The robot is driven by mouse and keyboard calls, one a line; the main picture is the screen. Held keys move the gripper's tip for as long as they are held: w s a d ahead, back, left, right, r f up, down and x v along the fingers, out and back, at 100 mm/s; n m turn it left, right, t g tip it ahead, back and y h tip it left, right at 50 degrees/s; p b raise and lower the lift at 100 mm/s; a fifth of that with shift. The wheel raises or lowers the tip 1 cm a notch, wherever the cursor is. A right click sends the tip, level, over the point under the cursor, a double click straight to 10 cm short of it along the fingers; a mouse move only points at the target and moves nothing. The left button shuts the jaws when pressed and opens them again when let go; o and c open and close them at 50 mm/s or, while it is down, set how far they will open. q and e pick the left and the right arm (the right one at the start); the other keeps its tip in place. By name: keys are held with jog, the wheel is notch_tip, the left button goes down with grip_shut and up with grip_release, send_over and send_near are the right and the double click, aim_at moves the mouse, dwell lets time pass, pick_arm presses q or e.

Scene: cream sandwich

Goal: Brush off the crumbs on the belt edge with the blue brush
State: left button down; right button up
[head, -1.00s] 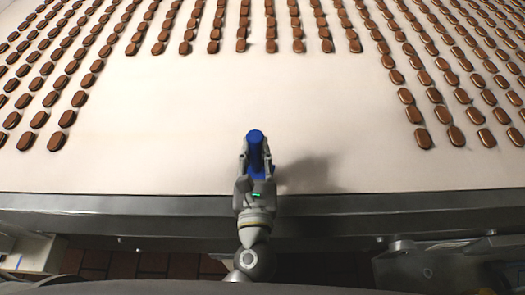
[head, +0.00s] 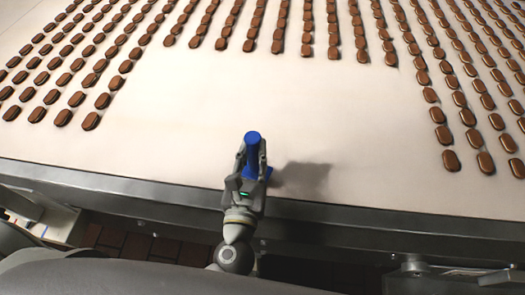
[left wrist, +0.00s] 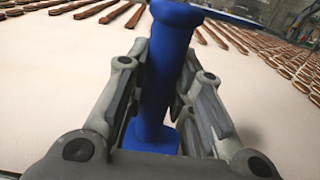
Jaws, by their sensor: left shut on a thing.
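My left gripper (head: 252,160) is shut on the blue brush (head: 253,140) and holds its handle about upright, at the near side of the pale belt (head: 180,120). In the left wrist view the blue handle (left wrist: 165,75) stands between the two grey fingers, with a wider blue part below, partly hidden by the gripper. I cannot tell whether the brush touches the belt. A dark metal belt edge (head: 360,221) runs along the near side, just below the gripper. I cannot make out crumbs clearly. My right gripper is not in view.
Rows of brown chocolate-coated biscuits (head: 277,40) lie across the far part of the belt and down both sides. The belt's near middle is bare around the gripper. Metal fittings (head: 413,266) show below the edge at the right.

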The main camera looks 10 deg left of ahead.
pick_arm(q)
jog(key=a, duration=1.2)
jog(key=shift+s+a+p, duration=0.25)
jog(key=shift+s+p, duration=0.05)
jog(key=shift+s, duration=0.05)
dwell(0.8)
notch_tip(320, 180, up, 7)
jog(key=p, duration=0.7)
jog(key=shift+m+h, duration=0.3)
jog(key=shift+h, duration=0.2)
jog(key=s+d+f+b, duration=0.1)
jog(key=b, duration=0.2)
jog(key=s+d+f+b, duration=0.1)
jog(key=s+f+b, duration=0.1)
jog(key=b, duration=0.1)
jog(key=shift+d+f+b, duration=0.1)
jog(key=shift+d+b, duration=0.2)
jog(key=shift+b, duration=0.05)
